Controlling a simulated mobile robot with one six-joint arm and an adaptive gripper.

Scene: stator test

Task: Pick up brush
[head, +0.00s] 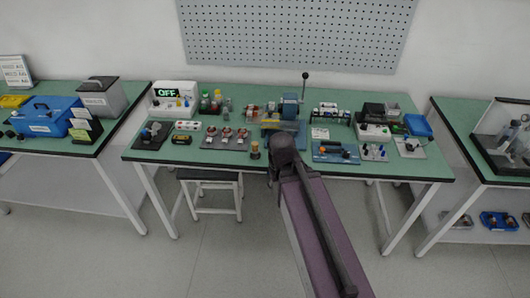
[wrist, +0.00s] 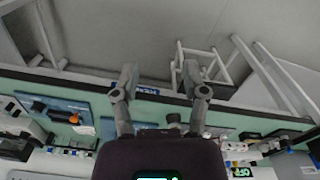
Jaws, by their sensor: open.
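I cannot make out a brush for certain in either view. Many small parts lie on the green middle bench (head: 225,168), too small to tell apart. My gripper (wrist: 161,82) shows in the wrist view with its two grey fingers wide apart and nothing between them. It is over the bench's edge, with the floor beyond. In the head view my arm reaches up to the bench's front edge; the fingers cannot be made out there and the arm hides part of the bench.
A white box marked OFF (head: 182,105) stands at the bench's back left. A blue press with an upright lever (head: 290,105) stands at the middle. A blue tray with tools (head: 336,152) lies right of my arm. A stool (head: 208,176) is under the bench.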

